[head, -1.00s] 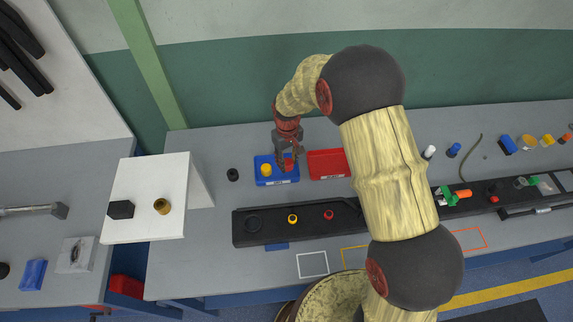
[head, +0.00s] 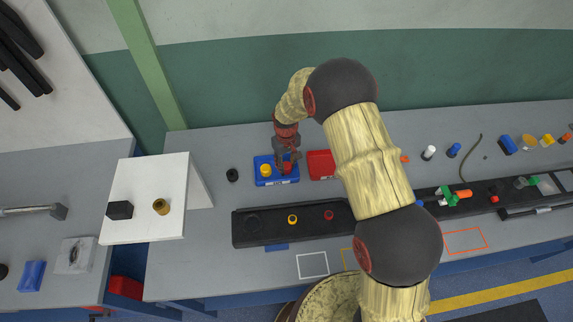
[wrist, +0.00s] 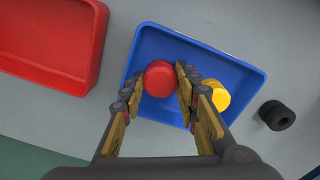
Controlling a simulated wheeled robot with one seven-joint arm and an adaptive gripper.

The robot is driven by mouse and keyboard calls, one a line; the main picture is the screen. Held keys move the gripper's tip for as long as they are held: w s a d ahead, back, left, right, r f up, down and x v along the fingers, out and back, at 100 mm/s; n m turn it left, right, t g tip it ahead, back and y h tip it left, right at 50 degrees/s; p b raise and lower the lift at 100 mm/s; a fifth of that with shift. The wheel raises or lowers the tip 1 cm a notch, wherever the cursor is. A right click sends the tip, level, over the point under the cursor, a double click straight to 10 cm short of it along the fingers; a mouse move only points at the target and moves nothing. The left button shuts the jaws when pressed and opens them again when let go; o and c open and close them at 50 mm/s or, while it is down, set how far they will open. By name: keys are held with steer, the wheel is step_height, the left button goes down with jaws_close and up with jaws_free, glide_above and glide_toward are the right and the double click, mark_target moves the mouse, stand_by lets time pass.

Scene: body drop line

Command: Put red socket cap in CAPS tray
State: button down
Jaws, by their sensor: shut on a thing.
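The red socket cap (wrist: 159,78) sits between the fingertips of my gripper (wrist: 160,85), which is shut on it. The cap and fingertips are over the blue tray (wrist: 153,47), inside its outline in the wrist view. I cannot tell whether the cap touches the tray floor. A yellow cap (wrist: 217,95) stands in the same tray, beside my right-hand finger. In the head view my gripper (head: 287,165) reaches down at the right part of the blue tray (head: 278,182), with the yellow cap (head: 266,170) to its left. The tray's front label is too small to read.
An empty red tray (wrist: 50,40) stands next to the blue one. A black ring-like part (wrist: 277,115) lies on the bench on the other side. In front is a black rail (head: 262,238) with a yellow and a red part on it.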

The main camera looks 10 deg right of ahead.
steer(key=c, duration=1.6)
jaws_free()
steer(key=shift+f, duration=0.1)
steer(key=shift+c, duration=0.2)
step_height(320, 180, up, 12)
steer(key=shift+r+p, duration=0.2)
steer(key=shift+p, duration=0.15)
step_height(320, 180, up, 10)
steer(key=f+t, duration=0.1)
glide_above(286, 165)
steer(key=s+d, duration=0.3)
steer(key=s+d+r+m+t, duration=0.25)
steer(key=s+r, duration=0.55)
steer(key=r, duration=0.4)
steer(key=s+d+r+m+t, duration=0.1)
steer(key=s+d+r, duration=0.2)
steer(key=s, duration=0.7)
steer(key=s+d+r+m+t, duration=0.1)
steer(key=s+r, duration=0.3)
steer(key=s, duration=0.7)
steer(key=shift+s+d, duration=0.15)
steer(key=shift+d, duration=0.75)
